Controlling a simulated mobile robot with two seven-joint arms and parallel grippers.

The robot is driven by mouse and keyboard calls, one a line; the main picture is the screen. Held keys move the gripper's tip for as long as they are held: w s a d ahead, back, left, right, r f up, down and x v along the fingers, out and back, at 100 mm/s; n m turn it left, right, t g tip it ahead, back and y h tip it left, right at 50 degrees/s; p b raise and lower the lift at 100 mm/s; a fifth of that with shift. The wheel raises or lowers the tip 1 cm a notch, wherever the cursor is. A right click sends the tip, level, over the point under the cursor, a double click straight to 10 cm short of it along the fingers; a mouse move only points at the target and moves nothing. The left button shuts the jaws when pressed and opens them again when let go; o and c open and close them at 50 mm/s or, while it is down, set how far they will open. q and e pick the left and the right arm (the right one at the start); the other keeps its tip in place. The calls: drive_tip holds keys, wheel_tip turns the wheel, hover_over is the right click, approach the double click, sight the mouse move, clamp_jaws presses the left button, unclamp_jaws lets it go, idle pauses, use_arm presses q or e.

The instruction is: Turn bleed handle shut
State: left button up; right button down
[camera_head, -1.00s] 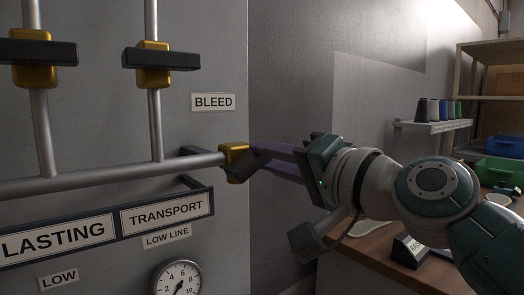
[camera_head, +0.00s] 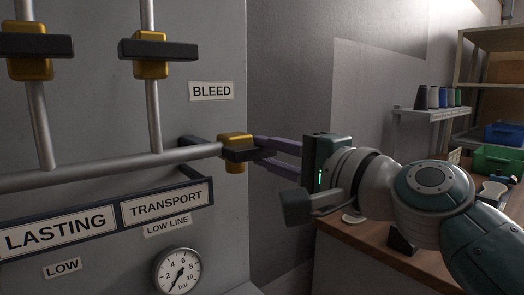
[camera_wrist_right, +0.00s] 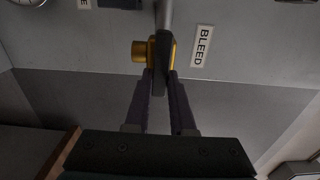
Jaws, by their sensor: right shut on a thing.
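The bleed valve has a brass body (camera_head: 235,141) at the right end of the horizontal pipe, below the BLEED label (camera_head: 211,91). Its black bleed handle (camera_head: 247,155) points to the right, roughly in line with the pipe in the head view. My right gripper (camera_head: 262,149) comes from the right, its purple fingers shut on the handle. In the right wrist view the handle (camera_wrist_right: 158,78) lies between the fingertips, against the brass body (camera_wrist_right: 140,50). The left gripper is not in view.
Two more brass valves with black crosswise handles, (camera_head: 36,47) and (camera_head: 152,48), sit on vertical pipes at left. A pressure gauge (camera_head: 178,271) is below. A workbench (camera_head: 362,236) and shelf with spools (camera_head: 433,110) stand at right. The grey wall between is bare.

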drive_tip(key=c, duration=0.8)
unclamp_jaws()
drive_tip(key=shift+o, duration=0.2)
drive_tip(key=v, duration=1)
